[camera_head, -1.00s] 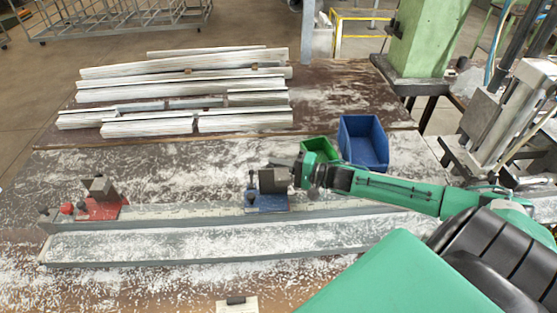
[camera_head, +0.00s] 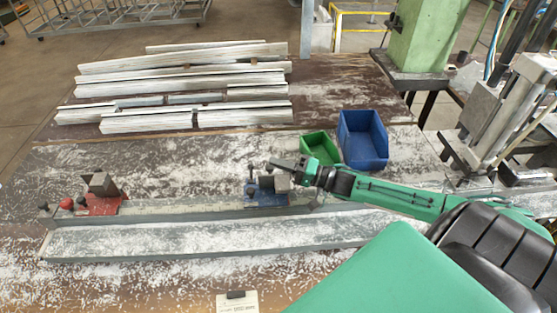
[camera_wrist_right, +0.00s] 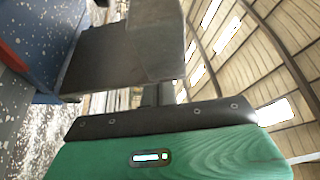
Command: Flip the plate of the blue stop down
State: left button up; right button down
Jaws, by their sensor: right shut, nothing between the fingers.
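The blue stop (camera_head: 266,199) stands on the far long rail, right of its middle. Its grey plate (camera_head: 282,182) is raised and tilted, above the blue base. My right gripper (camera_head: 286,164) comes in from the right with its shut, empty fingers just above and behind the plate; I cannot tell if they touch it. In the right wrist view the grey plate (camera_wrist_right: 97,62) fills the upper middle, close to the gripper, with the blue base (camera_wrist_right: 45,30) at the left. My left gripper is out of view.
A red stop (camera_head: 100,204) with a raised grey plate sits at the rail's left end. A green bin (camera_head: 320,149) and a blue bin (camera_head: 363,140) stand behind my right gripper. Pale profiles (camera_head: 185,90) lie stacked at the back. The bench is strewn with shavings.

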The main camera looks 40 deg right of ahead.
aim_at(280, 176)
jog(key=s+n+y, duration=0.1)
jog(key=n, duration=0.1)
jog(key=s+a+n+b, duration=0.1)
jog(key=s+a+n+y, duration=0.1)
jog(key=n, duration=0.1)
jog(key=shift+f+n+y, duration=0.2)
jog(key=shift+n+y, duration=0.1)
jog(key=shift+s+n, duration=0.2)
jog(key=shift+n, duration=0.1)
jog(key=shift+s+a+f, duration=0.15)
jog(key=shift+s+a, duration=0.05)
jog(key=shift+s, duration=0.05)
jog(key=shift+s, duration=0.1)
